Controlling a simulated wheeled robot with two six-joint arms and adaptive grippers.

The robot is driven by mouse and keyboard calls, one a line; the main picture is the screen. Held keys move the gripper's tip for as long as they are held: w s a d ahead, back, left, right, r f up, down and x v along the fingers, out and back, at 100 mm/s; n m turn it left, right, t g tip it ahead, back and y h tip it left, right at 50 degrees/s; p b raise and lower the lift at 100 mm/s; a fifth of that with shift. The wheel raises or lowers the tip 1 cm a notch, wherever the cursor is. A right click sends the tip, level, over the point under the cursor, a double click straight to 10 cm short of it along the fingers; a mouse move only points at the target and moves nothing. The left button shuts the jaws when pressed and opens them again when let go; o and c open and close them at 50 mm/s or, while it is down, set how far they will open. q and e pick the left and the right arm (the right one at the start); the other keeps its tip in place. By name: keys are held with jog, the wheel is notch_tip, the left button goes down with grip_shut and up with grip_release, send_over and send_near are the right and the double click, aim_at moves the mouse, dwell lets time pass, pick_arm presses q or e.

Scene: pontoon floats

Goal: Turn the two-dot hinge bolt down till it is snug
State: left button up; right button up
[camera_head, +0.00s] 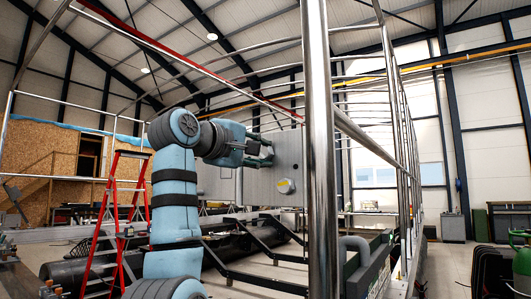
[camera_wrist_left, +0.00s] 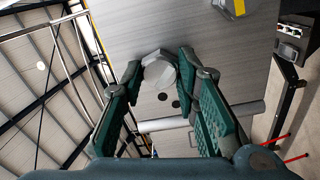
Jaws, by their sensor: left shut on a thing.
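The hinge bolt (camera_wrist_left: 158,72) shows a pale hexagonal head in the left wrist view, against a grey panel (camera_wrist_left: 200,40). Two dark dots (camera_wrist_left: 168,100) are on the panel just beside the head. My left gripper (camera_wrist_left: 160,66) has a green-padded finger on each side of the head and is shut on it. In the head view my left gripper (camera_head: 264,153) reaches the grey panel (camera_head: 285,165); the bolt is too small or hidden there. How far the bolt is screwed in cannot be told. My right gripper is not in view.
A shiny upright post (camera_head: 318,150) stands close in front, right of my left gripper, with rails (camera_head: 365,145) running off it. A red ladder (camera_head: 110,215) stands left of my arm.

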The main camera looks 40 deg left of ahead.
pick_arm(q)
jog(key=m+p, duration=0.1)
jog(key=m, duration=0.4)
jog(key=shift+w+r+m, duration=0.1)
jog(key=shift+m, duration=0.2)
jog(key=m+p, duration=0.1)
jog(key=m, duration=0.4)
jog(key=shift+m, duration=0.4)
jog(key=m, duration=1.2)
jog(key=o, duration=0.9)
jog(key=shift+o, duration=0.2)
